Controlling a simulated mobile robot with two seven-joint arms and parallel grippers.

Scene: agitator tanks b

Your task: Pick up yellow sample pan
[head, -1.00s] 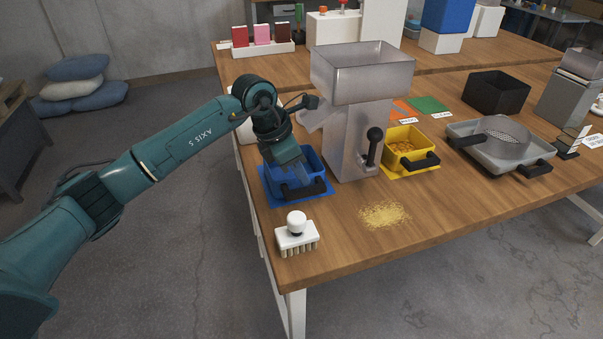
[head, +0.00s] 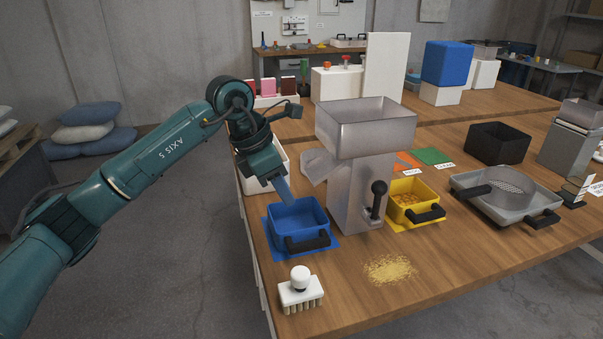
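The yellow sample pan (head: 401,211) stands on a yellow mat (head: 398,224) to the right of the grey mill-like machine (head: 358,185). It holds orange-yellow grains (head: 410,201) and has a black handle at its front. My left gripper (head: 290,193) points down over the back of a blue pan (head: 298,222), left of the machine and well apart from the yellow pan. Its fingers overlap in this view, so their opening is unclear. Nothing is seen held in it. My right gripper is out of view.
A white-handled brush (head: 300,289) and a pile of yellow grains (head: 390,269) lie near the table's front edge. A grey tray with a sieve (head: 509,198) and a black bin (head: 497,144) stand right of the yellow pan. The machine rises between my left gripper and the yellow pan.

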